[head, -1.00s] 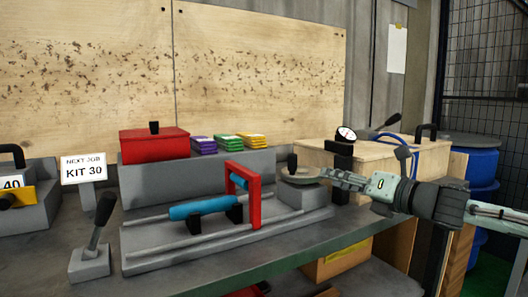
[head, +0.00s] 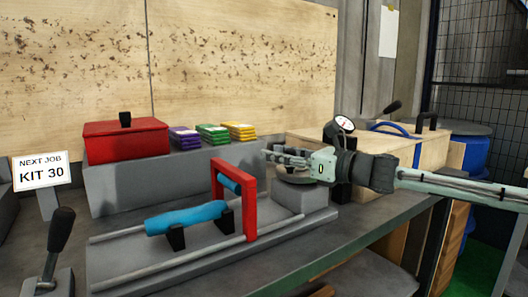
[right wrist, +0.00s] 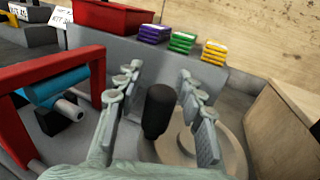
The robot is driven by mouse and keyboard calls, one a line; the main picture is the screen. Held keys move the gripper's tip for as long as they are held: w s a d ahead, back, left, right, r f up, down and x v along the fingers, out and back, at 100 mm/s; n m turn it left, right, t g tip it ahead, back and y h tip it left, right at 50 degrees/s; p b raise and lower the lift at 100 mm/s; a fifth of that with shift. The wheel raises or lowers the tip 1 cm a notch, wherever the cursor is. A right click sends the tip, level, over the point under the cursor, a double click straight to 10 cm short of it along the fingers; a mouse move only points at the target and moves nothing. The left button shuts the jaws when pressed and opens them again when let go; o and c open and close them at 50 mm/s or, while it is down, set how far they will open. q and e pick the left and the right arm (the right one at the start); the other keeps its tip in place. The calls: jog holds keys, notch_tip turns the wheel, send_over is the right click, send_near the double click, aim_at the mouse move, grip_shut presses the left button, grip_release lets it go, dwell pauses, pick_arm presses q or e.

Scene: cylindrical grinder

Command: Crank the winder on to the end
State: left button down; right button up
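The winder is a round grey disc (head: 297,175) on a grey block at the right end of the grinder bed. It also shows as a pale disc (right wrist: 235,150) in the right wrist view. Its upright black crank knob (right wrist: 157,110) stands between my right gripper's fingers, with gaps on both sides. My right gripper (head: 272,157) is open over the disc and hides the knob in the head view. Its two fingers (right wrist: 160,82) show spread in the wrist view. A red frame (head: 249,207) and a blue roller (head: 186,217) sit left of the winder. My left gripper is out of view.
Purple, green and yellow packs (head: 213,133) and a red box (head: 126,140) stand on the grey ledge behind. A dial gauge (head: 344,125) and a wooden crate (head: 435,150) are close on the right. A black-handled lever (head: 61,229) is front left.

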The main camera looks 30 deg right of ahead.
jog(key=shift+w+a, duration=0.1)
jog(key=shift+w, duration=0.25)
jog(key=shift+s, duration=0.1)
jog(key=shift+c, duration=0.3)
grip_shut()
